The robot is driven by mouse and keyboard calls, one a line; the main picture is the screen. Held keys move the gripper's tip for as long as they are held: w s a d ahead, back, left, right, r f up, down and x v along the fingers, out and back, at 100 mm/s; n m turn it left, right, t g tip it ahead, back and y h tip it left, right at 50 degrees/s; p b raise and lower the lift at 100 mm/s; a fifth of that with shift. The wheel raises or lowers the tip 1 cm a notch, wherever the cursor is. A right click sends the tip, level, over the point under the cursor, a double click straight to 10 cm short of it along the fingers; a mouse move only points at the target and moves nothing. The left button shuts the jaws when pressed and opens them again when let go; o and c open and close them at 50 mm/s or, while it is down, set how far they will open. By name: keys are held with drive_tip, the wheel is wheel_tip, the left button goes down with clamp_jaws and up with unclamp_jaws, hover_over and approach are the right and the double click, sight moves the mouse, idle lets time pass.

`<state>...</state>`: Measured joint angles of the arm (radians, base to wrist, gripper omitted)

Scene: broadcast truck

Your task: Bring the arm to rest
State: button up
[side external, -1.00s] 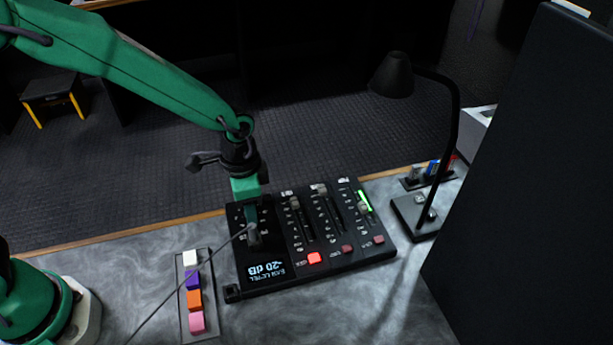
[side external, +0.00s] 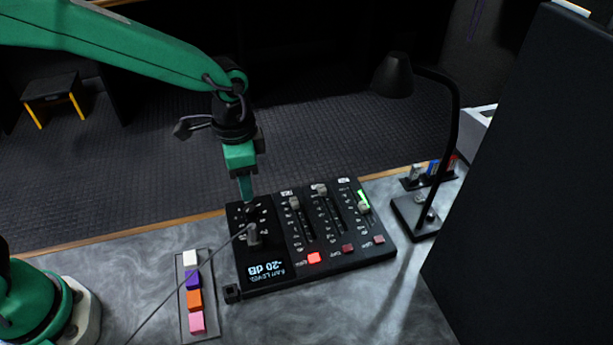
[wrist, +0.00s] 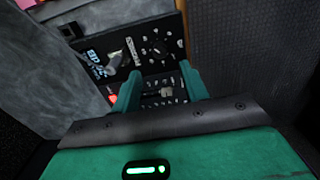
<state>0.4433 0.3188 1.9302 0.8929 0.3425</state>
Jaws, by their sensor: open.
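My green gripper (side external: 245,190) is above the far left part of the black mixer panel (side external: 345,258), pointing down. In the wrist view its two green fingers (wrist: 163,88) are apart with nothing between them. The panel has several sliders, a knob with a grey plug-like piece (side external: 253,236), a lit display reading -20 dB (side external: 267,270) and a lit red button (side external: 314,258). A green light shows beside the right slider (side external: 364,207). I cannot tell the exact gap between fingertips and panel.
A tray of coloured blocks (side external: 184,328) lies left of the panel. A black desk lamp (side external: 395,75) stands at the right, near a small rack (side external: 411,184). A large dark panel (side external: 530,190) blocks the right side. A cable crosses the grey table.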

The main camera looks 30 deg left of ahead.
drive_tip(key=shift+r, duration=0.15)
drive_tip(key=s+a+r+n+t, duration=0.3)
drive_tip(key=s+a+r+n, duration=0.15)
drive_tip(key=a+r, duration=0.55)
drive_tip(key=s+a+r+n+t, duration=0.2)
drive_tip(key=s+a+r+n, duration=0.1)
drive_tip(key=s+a, duration=0.5)
drive_tip(key=shift+s+r+n+t, duration=0.25)
drive_tip(key=shift+s+n, duration=0.5)
drive_tip(key=shift+s, duration=0.65)
idle(0.8)
